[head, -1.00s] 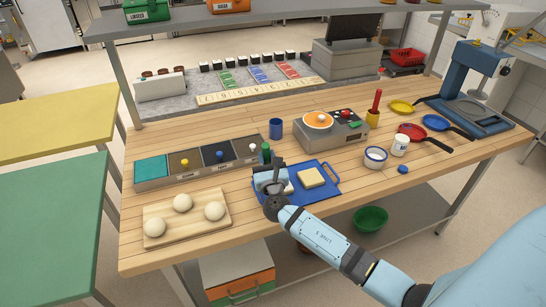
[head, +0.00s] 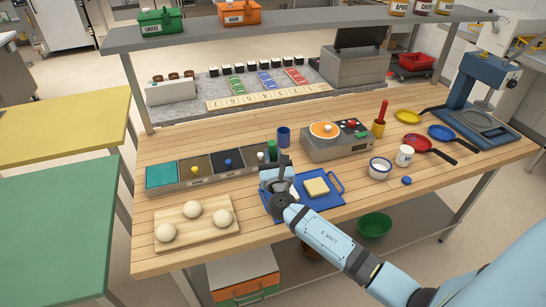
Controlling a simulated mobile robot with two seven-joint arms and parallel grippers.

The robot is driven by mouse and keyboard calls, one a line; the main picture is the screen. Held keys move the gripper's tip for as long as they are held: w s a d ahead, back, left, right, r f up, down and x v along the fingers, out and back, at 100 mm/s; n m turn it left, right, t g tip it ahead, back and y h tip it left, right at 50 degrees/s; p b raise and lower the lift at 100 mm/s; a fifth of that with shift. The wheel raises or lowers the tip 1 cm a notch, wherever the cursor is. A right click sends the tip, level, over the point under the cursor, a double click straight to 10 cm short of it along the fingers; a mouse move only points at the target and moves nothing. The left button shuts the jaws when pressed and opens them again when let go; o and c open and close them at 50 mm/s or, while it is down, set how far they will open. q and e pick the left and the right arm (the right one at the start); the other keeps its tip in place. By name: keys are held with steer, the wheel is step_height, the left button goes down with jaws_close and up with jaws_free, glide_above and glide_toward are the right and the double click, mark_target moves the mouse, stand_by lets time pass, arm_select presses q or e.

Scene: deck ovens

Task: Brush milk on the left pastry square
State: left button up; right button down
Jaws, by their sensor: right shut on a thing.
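Two pale pastry squares lie on a blue board (head: 336,203). The right square (head: 317,187) is in full view. The left square (head: 294,193) is mostly hidden behind my right gripper (head: 277,172), with only a pale edge showing. The right gripper is over the board's left part, shut on a green-handled tool (head: 272,149), seemingly the brush, whose green end sticks up. Its lower end is hidden, so I cannot tell whether it touches the pastry. A white bowl with a blue band (head: 380,168), holding something white, stands at the right. My left gripper is not in view.
A wooden board (head: 198,232) with three dough balls is at the front left, a lidded bin row (head: 205,174) behind it. A hotplate (head: 338,141), blue cup (head: 284,136) and white jar (head: 404,156) stand nearby.

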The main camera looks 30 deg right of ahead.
steer(key=shift+r+p, duration=0.35)
steer(key=shift+r, duration=0.65)
steer(key=d+b, duration=0.1)
steer(key=d, duration=0.9)
